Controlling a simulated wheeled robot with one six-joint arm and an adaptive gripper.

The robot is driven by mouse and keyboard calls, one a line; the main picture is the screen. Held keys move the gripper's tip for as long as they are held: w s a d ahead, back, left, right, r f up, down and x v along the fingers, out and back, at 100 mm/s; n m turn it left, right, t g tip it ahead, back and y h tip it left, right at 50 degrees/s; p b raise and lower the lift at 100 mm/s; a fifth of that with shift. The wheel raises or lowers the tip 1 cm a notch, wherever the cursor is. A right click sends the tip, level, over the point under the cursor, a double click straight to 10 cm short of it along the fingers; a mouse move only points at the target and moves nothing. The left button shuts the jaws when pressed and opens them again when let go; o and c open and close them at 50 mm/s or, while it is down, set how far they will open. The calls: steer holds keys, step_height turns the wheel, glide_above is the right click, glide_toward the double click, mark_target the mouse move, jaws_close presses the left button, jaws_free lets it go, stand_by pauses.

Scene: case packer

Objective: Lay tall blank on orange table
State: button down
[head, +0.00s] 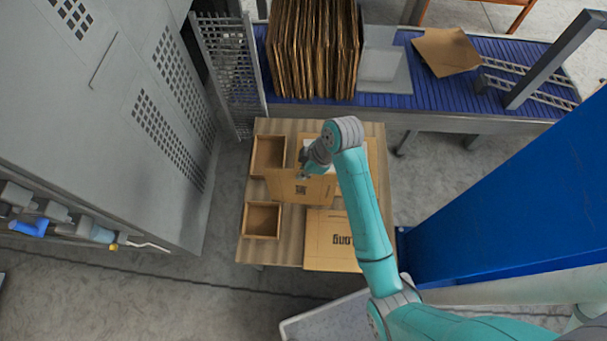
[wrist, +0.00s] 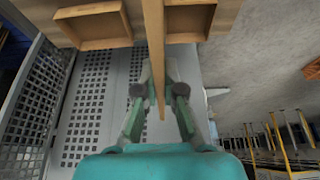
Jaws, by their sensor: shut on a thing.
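My gripper (head: 306,168) is shut on a brown cardboard blank (head: 290,187) with a small dark print. It holds the blank above the wooden table (head: 285,250). In the wrist view the blank (wrist: 154,28) shows edge-on between the two fingers of my gripper (wrist: 159,92). I cannot tell from its print whether it is the tall one. An orange frame edge (head: 485,4), possibly of the orange table, shows at the top of the head view. A small orange piece (wrist: 312,68) shows at the right of the wrist view.
Another printed blank (head: 330,243) lies on the wooden table, beside two open wooden trays (head: 262,220). A blue roller conveyor (head: 425,92) behind carries a stack of upright cardboard (head: 312,50) and a loose sheet (head: 446,52). A grey cabinet (head: 110,120) stands left, a blue column (head: 510,190) right.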

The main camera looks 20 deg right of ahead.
steer(key=shift+f, duration=1.2)
steer(key=c, duration=1.3)
jaws_free()
steer(key=shift+f, duration=0.1)
